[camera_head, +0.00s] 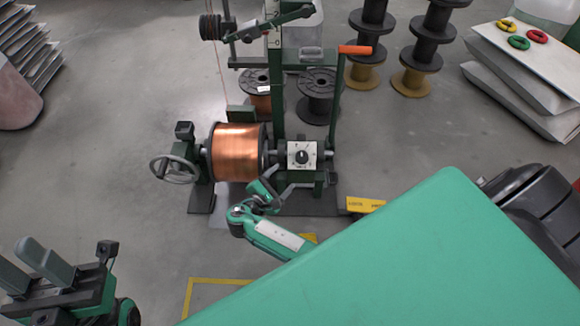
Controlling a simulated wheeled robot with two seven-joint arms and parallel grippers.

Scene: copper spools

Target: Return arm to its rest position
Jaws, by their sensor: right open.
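My left gripper does not show. The copper spool (236,153) sits on the green winding machine (278,90), between the handwheel (175,169) and the dial box (302,155).
A large teal panel close to the camera hides the lower right. A teal jointed link (275,236) reaches toward the machine's base. Black spools (318,90) stand behind. Pale slabs (520,80) with coloured rings lie at right. Open floor (120,190) lies left of the machine.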

